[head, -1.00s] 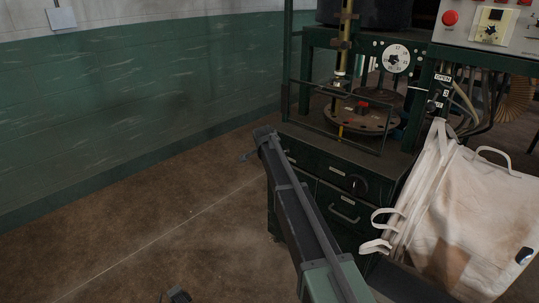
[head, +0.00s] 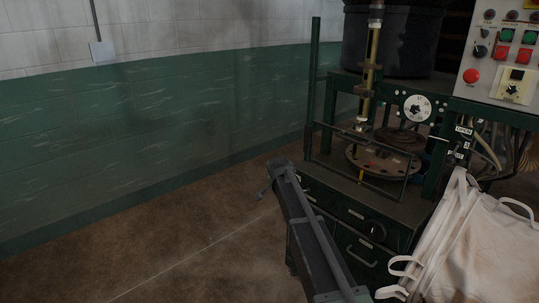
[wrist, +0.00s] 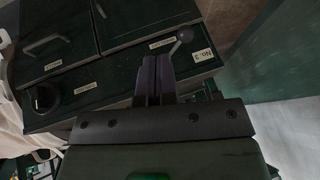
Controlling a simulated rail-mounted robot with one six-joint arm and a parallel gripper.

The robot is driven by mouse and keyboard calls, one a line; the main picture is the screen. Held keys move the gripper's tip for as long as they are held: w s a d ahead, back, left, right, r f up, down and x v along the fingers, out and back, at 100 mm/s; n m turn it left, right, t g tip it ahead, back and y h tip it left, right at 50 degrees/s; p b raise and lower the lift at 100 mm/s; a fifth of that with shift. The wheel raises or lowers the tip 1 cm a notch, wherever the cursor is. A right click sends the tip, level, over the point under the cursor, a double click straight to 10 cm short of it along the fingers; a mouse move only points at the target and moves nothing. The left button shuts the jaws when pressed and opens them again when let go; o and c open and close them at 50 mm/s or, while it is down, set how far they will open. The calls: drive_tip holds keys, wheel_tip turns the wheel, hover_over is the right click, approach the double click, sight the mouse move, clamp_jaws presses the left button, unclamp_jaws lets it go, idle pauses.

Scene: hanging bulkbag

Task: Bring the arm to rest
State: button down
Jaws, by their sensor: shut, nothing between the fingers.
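My gripper (wrist: 157,78) shows in the wrist view, its two dark fingers closed together with nothing between them. I cannot tell whether the fingers touch the cabinet or lever. In the head view I cannot make out the gripper's fingers.
In the head view a long dark beam (head: 309,232) rises from the bottom beside the cabinet (head: 345,212). A white bulk bag (head: 480,250) hangs at right, below a control panel (head: 505,65). Brown floor (head: 190,250) is clear at left, before the green wall (head: 150,120).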

drive_tip(key=s+d+f+n+g+y, duration=0.1)
drive_tip(key=s+d+n+g, duration=0.3)
drive_tip(key=s, duration=1.7)
drive_tip(key=s+f+n+g+y, duration=0.1)
drive_tip(key=s+n, duration=0.6)
drive_tip(key=s, duration=1.4)
wheel_tip(320, 180, up, 14)
drive_tip(key=d+p, duration=0.1)
drive_tip(key=p, duration=1.3)
drive_tip(key=shift+w+m, duration=0.3)
drive_tip(key=shift+w, duration=0.1)
drive_tip(key=shift+r, duration=0.1)
